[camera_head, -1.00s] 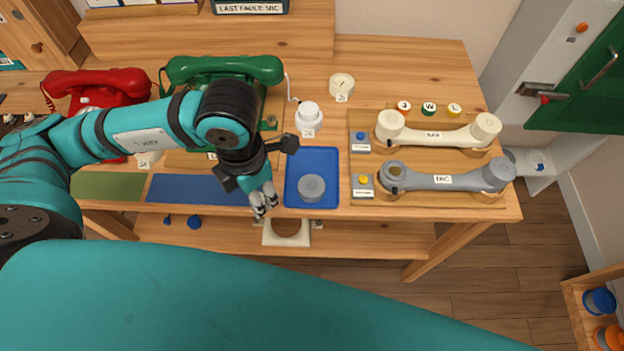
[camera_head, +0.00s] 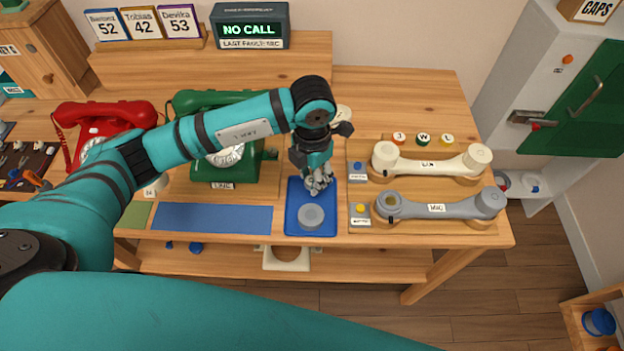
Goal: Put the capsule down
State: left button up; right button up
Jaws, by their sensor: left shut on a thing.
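My left gripper (camera_head: 319,182) points down over the back part of the blue tray (camera_head: 293,222). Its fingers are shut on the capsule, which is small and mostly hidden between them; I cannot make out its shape. I cannot tell whether it touches the tray. A round grey cap (camera_head: 311,216) lies in the front of the tray, just in front of the fingers. The grey handset (camera_head: 440,206) lies on its wooden stand to the right, its left end looking open. My right gripper is not in view.
A cream handset (camera_head: 432,163) lies behind the grey one. A green phone (camera_head: 225,165) and a red phone (camera_head: 95,120) stand to the left. A bare blue mat (camera_head: 212,218) lies left of the tray. The screen (camera_head: 249,30) at the back reads NO CALL.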

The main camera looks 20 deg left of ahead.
pick_arm(q)
notch_tip(320, 180, down, 2)
jog(key=shift+s+f, duration=0.1)
jog(key=shift+f, duration=0.4)
jog(key=o, duration=0.6)
jog(key=shift+c, duration=0.2)
jog(key=shift+r, duration=0.15)
jog(key=shift+r, duration=0.25)
notch_tip(320, 180, up, 12)
jog(key=b, duration=0.1)
jog(key=shift+f, duration=0.15)
